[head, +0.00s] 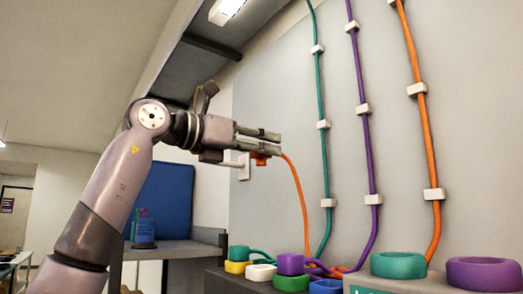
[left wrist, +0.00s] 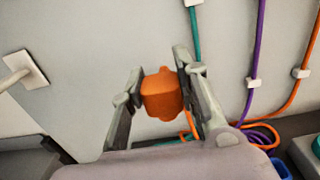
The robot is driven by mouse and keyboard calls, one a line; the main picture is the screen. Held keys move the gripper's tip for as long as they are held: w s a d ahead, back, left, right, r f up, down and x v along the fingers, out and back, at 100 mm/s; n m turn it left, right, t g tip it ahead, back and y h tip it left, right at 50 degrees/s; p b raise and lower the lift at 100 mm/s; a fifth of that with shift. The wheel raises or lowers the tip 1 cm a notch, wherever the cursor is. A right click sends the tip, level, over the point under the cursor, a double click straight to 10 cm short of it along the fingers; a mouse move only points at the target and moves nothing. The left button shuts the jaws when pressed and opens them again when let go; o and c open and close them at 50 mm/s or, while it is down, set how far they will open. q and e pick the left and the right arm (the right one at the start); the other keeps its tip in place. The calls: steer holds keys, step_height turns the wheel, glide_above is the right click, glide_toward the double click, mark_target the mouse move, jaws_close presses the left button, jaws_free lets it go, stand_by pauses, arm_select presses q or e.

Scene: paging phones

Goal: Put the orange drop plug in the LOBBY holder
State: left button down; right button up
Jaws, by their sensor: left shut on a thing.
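My left gripper (head: 278,143) is shut on the orange drop plug (head: 260,157) and holds it in the air in front of the grey wall panel. In the left wrist view the orange plug (left wrist: 161,95) sits between the two fingers of the left gripper (left wrist: 158,75). An orange cord (head: 299,195) hangs from the plug down to the bench. Coloured ring holders stand at the lower right, a green one (head: 398,266) and a purple one (head: 484,273). The word LOBBY is not readable in these frames. My right gripper is not in view.
Smaller coloured blocks, including a yellow one (head: 237,267) and a white one (head: 261,272), crowd the bench below. Green, purple and orange cords run up the panel through white clips (head: 433,194). A white wall bracket (head: 240,165) is close behind the gripper.

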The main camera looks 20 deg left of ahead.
arm_select(q)
steer(key=shift+s, duration=0.1)
stand_by(0.4)
steer(key=shift+s+d+f, duration=0.1)
steer(key=shift+s+d, duration=0.05)
steer(key=shift+d, duration=0.1)
steer(key=s+d+b, duration=0.2)
steer(key=s+d, duration=1)
steer(key=d, duration=0.4)
steer(key=s+d+b, duration=0.2)
steer(key=s+d, duration=1.1)
steer(key=d, duration=0.3)
steer(key=shift+d, duration=0.2)
stand_by(0.8)
